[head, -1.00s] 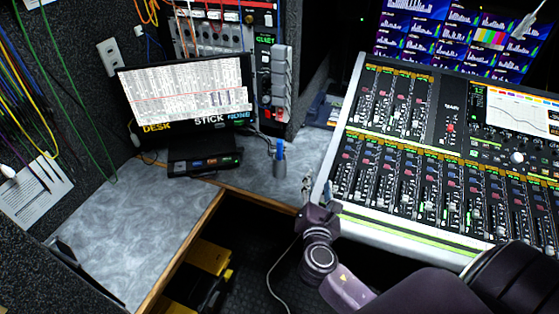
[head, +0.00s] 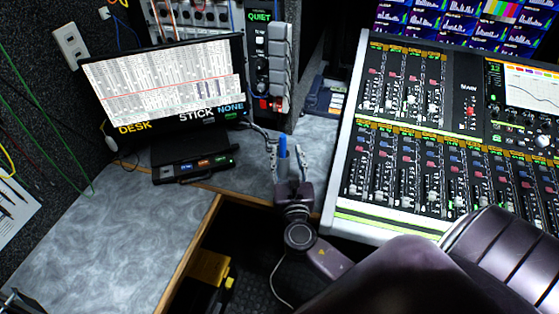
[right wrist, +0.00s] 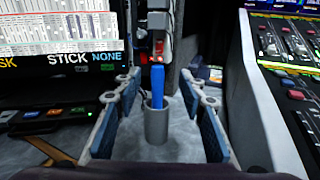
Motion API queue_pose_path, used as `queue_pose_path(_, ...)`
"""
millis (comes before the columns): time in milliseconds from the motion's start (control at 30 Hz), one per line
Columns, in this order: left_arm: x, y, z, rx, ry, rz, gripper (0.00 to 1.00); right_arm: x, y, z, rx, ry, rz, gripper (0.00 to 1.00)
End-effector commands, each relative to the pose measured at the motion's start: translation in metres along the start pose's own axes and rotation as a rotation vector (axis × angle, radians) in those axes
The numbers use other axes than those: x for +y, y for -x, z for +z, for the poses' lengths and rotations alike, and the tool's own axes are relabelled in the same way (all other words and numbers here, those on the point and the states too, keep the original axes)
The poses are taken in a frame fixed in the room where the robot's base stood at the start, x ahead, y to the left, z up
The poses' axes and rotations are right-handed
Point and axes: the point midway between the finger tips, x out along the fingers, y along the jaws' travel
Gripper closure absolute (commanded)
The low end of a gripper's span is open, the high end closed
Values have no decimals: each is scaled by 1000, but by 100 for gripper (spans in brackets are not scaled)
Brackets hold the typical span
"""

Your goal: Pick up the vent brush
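The vent brush shows as an upright blue handle (head: 282,147) standing in a grey cylindrical holder on the grey worktop. In the right wrist view the blue handle (right wrist: 157,84) rises from the grey holder (right wrist: 156,122), near the middle. My right gripper (head: 286,150) is open, with one finger on each side of the handle. In the right wrist view the fingers of my right gripper (right wrist: 160,82) stand apart, with visible gaps to the handle and holder. The brush's lower end is hidden inside the holder.
A monitor (head: 165,85) and a small dark box with lit buttons (head: 195,166) stand to the left. A large mixing console (head: 345,155) is close on the right. A rack (head: 262,60) stands behind. The left worktop (head: 125,220) is mostly clear.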

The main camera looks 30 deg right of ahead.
Motion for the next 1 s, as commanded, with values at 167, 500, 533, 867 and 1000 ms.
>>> queue_pose_path(167,4,-28,24,-30,0,3,60,-1,0,-29,0,-1,0,63)
queue_pose_path(500,0,-35,-4,11,0,-1,60,-1,-18,-36,-2,-1,-2,63)
queue_pose_path(533,0,-34,-6,14,0,-1,60,-1,-22,-35,-3,-2,-2,63)
queue_pose_path(867,0,-27,-2,7,0,0,60,2,-66,-34,-2,-1,-1,63)
queue_pose_path(1000,1,-27,4,-2,0,0,60,1,-78,-35,0,-2,-1,63)
